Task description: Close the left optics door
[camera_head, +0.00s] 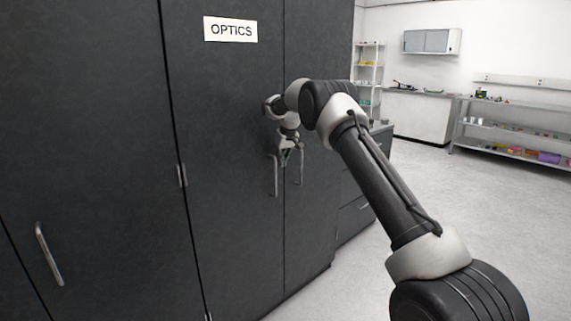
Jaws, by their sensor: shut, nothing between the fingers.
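The left optics door (225,110) is a tall dark grey panel with a white OPTICS sign (231,29) near its top. It looks flush, or nearly so, with the right door (315,215) beside it; a small gap along the seam cannot be ruled out. The left door's vertical bar handle (275,178) sits near that seam, and the right door's handle (300,168) is just across it. My gripper (285,160) is shut and empty, pointing down in front of the seam at the upper part of the two handles. Whether it touches the door or a handle cannot be told.
Another dark cabinet door (85,130) with a bar handle (49,254) stands at the left. Dark drawers (356,215) are right of the doors. Open pale floor (440,205) lies to the right, with a metal shelf rack (515,133) and a wall cabinet (431,41) farther back.

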